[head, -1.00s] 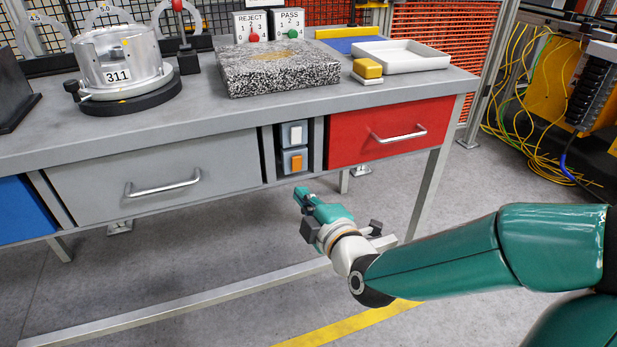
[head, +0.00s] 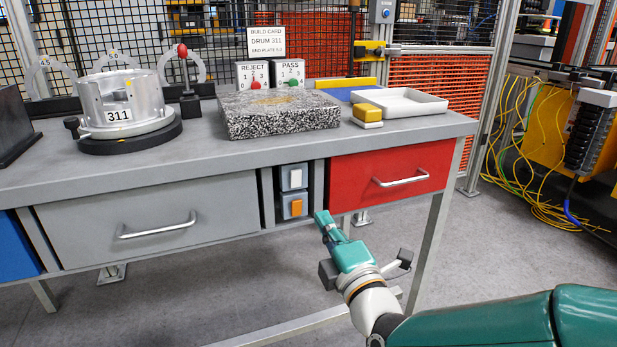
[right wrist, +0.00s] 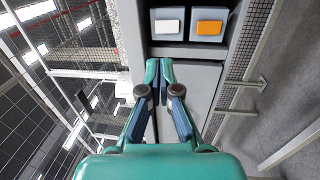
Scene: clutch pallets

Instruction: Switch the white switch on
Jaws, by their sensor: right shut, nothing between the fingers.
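The white switch (head: 295,178) is the upper of two rocker switches in a narrow panel between the drawers, under the bench top. The orange switch (head: 296,207) sits just below it. In the right wrist view the white switch (right wrist: 167,26) is at the top, left of the orange switch (right wrist: 209,28). My right gripper (head: 320,217) is shut and empty, below and to the right of the switches in the head view. Its fingertips (right wrist: 159,66) show apart from both switches in the wrist view. Whether the white switch is on or off, I cannot tell. My left gripper is not in view.
A red drawer (head: 395,176) with a protruding handle is right of the panel, a grey drawer (head: 150,217) left. On the bench stand a metal drum (head: 125,97), a speckled stone block (head: 277,114) and a white tray (head: 400,103). Floor in front is free.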

